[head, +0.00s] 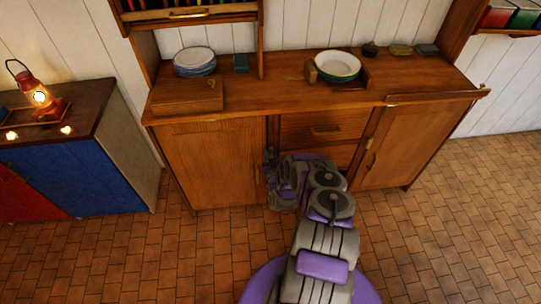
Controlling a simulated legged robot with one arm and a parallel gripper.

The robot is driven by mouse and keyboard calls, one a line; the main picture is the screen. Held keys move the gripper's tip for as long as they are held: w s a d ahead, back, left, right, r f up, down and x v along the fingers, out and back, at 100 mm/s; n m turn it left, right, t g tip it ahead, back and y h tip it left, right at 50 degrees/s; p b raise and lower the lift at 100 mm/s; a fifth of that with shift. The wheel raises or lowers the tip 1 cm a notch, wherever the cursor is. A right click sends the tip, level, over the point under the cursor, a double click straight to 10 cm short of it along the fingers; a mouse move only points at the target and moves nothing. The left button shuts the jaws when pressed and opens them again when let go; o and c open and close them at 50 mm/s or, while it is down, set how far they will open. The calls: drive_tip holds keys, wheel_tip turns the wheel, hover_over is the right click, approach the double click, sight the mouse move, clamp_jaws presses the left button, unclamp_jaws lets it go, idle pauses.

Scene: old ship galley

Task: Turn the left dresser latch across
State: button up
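The wooden dresser (292,86) stands against the white plank wall. Its left door (212,165) looks closed. A small upright handle (257,175) shows near that door's right edge. The left latch itself does not show clearly; my gripper covers the area just right of the handle. My gripper (269,158) is at the right edge of the left door, by the post beside the drawers. I cannot tell whether it touches anything or how its fingers stand. The right door (405,145) has a small brass latch (370,143) at its upper left and a handle (372,162) below.
Drawers (325,127) sit between the doors, partly behind my arm. The top holds blue-rimmed plates (195,60), a wooden box (188,95) and green-rimmed bowls (338,65). A lit red lantern (40,97) stands on the blue-fronted cabinet (80,180) at left. The tiled floor is clear.

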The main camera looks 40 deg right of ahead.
drive_tip(key=shift+d+f, duration=0.2)
drive_tip(key=shift+d, duration=0.35)
drive_tip(key=shift+c, duration=1.4)
drive_tip(key=shift+a, duration=0.2)
clamp_jaws()
drive_tip(key=shift+a+r, duration=0.15)
drive_tip(key=shift+a, duration=0.1)
drive_tip(key=shift+d, duration=0.1)
